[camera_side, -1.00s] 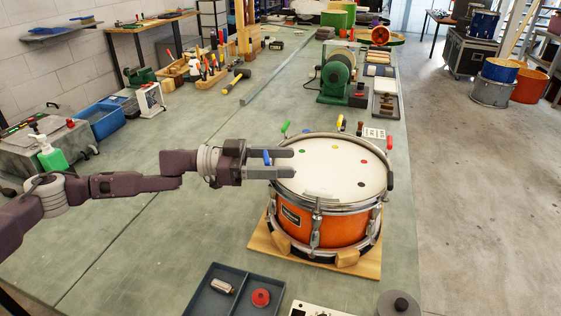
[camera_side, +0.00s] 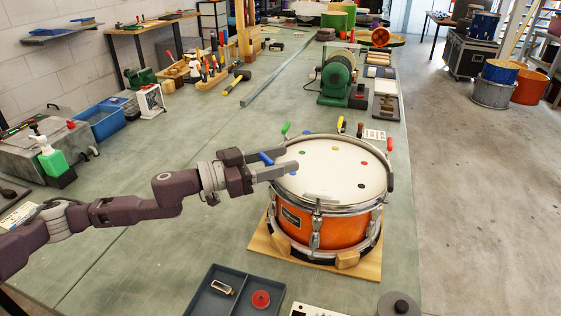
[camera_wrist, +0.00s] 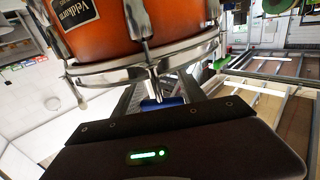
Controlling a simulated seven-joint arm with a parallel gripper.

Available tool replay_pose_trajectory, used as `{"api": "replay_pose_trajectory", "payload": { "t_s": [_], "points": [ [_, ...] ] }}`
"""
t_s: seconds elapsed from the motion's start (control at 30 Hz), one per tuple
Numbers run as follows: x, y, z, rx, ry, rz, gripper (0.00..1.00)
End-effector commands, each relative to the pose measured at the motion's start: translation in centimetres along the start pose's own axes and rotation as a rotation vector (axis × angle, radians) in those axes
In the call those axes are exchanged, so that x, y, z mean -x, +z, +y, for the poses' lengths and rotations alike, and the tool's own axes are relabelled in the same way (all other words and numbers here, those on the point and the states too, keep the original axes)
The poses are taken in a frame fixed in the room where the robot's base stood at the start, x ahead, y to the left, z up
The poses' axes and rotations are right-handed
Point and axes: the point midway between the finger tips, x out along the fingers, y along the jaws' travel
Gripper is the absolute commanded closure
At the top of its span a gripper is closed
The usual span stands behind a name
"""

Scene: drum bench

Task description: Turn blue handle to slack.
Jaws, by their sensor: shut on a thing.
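The orange drum (camera_side: 325,226) stands on a wooden board (camera_side: 262,243), with a white head marked by coloured dots. The blue handle (camera_side: 266,158) is at the drum's left rim in the side view, tilted between my gripper's fingers. My gripper (camera_side: 272,163) is at that rim, its fingers either side of the blue handle and shut on it. In the wrist view the blue handle (camera_wrist: 163,104) shows low between the fingers, beneath the metal rim and partly hidden by my gripper's body.
Green (camera_side: 286,128), yellow (camera_side: 341,122) and red (camera_side: 389,144) handles stand round the rim. A dark tray (camera_side: 212,299) with small parts lies in front of the drum. The bench left of the drum is largely clear.

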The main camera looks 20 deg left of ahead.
Motion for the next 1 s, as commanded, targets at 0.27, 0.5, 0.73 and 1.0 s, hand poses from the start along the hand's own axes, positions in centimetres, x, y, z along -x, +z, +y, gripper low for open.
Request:
{"api": "replay_pose_trajectory", "payload": {
  "t_s": [0.27, 0.5, 0.73, 1.0],
  "points": [
    [0.0, -0.2, -0.5, -0.021, -0.246, -0.001, 0.92],
    [0.1, -0.2, -0.9, -0.011, -0.441, 0.000, 0.92],
    [0.4, -0.1, -1.5, -0.003, -0.581, -0.001, 0.92],
    [0.6, 0.1, -1.8, 0.000, -0.667, -0.003, 0.92]
  ]
}}
